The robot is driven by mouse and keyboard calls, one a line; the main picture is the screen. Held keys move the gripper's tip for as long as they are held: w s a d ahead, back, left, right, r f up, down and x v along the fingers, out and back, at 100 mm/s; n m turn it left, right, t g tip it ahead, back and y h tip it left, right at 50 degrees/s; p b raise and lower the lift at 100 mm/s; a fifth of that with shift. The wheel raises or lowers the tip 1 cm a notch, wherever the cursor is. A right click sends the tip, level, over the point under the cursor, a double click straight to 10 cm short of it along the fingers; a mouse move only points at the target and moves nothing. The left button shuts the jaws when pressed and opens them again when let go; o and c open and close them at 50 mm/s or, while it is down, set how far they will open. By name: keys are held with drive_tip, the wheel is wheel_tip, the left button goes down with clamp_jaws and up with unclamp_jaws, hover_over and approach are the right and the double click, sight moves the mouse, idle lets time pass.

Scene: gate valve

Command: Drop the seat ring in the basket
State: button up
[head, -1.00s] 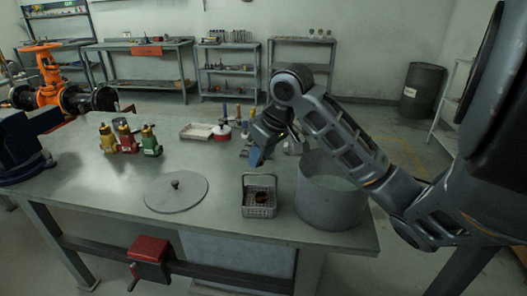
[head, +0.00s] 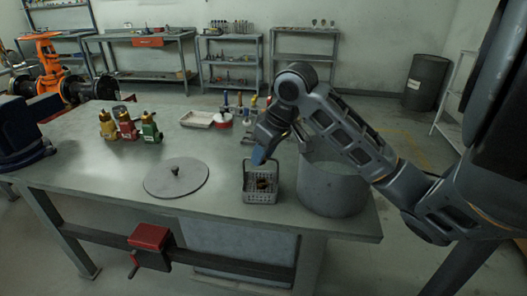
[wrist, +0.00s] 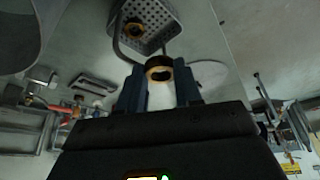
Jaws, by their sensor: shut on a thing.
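The basket (head: 260,197) is a small grey perforated basket with an upright handle, standing on the bench. A brownish ring-like part (head: 264,184) lies in it; in the wrist view the basket (wrist: 172,16) shows a brass ring (wrist: 134,31) inside. My gripper (head: 259,158) is just above and behind the basket, by its handle. In the wrist view my gripper (wrist: 160,88) is shut on a brass-coloured seat ring (wrist: 159,64), held between the blue-grey fingers in front of the basket's handle. The held ring is hidden in the head view.
A large grey open cylinder (head: 331,190) stands close to the right of the basket. A round lid with a knob (head: 175,181) lies to the left. Several small coloured valves (head: 129,129) and a shallow tray (head: 199,119) stand farther back. The bench front between lid and basket is clear.

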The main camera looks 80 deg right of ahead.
wheel_tip(320, 180, down, 7)
drive_tip(key=b, duration=0.5)
drive_tip(key=shift+w+r+b, duration=0.15)
drive_tip(key=shift+b, duration=0.25)
drive_tip(key=shift+r, duration=0.15)
drive_tip(key=shift+r, duration=0.15)
drive_tip(key=o, duration=1.1)
drive_tip(key=shift+r, duration=0.1)
wheel_tip(320, 180, up, 8)
drive_tip(key=p, duration=0.6)
